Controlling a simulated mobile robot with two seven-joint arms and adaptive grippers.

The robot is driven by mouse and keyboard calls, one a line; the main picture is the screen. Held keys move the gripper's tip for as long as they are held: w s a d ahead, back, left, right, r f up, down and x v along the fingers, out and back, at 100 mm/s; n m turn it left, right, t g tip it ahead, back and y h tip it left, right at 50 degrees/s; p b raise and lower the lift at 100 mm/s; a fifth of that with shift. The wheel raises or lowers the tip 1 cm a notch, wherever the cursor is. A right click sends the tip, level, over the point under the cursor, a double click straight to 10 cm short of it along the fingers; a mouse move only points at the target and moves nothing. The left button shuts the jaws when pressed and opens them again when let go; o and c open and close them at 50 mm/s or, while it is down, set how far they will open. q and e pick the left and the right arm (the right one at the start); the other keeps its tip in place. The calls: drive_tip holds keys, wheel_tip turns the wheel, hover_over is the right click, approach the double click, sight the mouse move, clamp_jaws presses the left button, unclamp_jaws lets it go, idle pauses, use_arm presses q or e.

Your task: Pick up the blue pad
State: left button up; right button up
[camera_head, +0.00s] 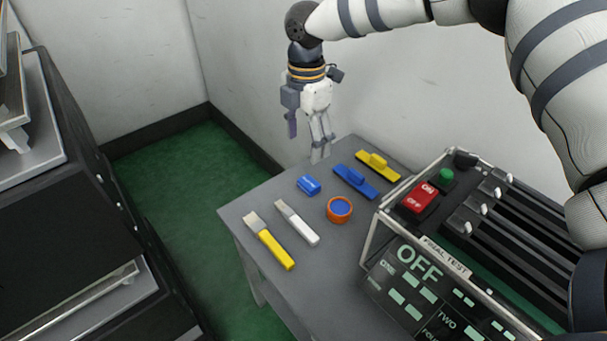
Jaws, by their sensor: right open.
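A flat blue pad with a raised grip (354,182) lies on the grey table (257,210), near its far side, beside a similar yellow piece (378,165). A smaller blue block (308,185) lies to its left. Which blue piece the task means, I cannot tell for sure. My right gripper (307,147) points down, open and empty, above the table's far left edge. It is up and left of the flat blue pad and apart from it. My left gripper is not in view.
An orange ring with a blue inside (339,210), a white-handled tool (297,222) and a yellow-handled tool (271,245) lie on the table. A lever panel (470,225) with an ON/OFF switch stands at right. A white wall (400,95) is behind.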

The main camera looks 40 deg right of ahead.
hover_over(306, 185)
drive_tip(key=f, duration=0.6)
drive_tip(key=shift+w+d+b, duration=0.1)
drive_tip(key=shift+w+b, duration=0.1)
drive_tip(key=shift+b, duration=0.1)
wheel_tip(306, 185, down, 6)
drive_tip(key=shift+s+r+b, duration=0.1)
drive_tip(key=shift+r+b, duration=0.15)
drive_tip(key=shift+b, duration=0.1)
drive_tip(key=shift+r, duration=0.1)
drive_tip(key=c, duration=0.8)
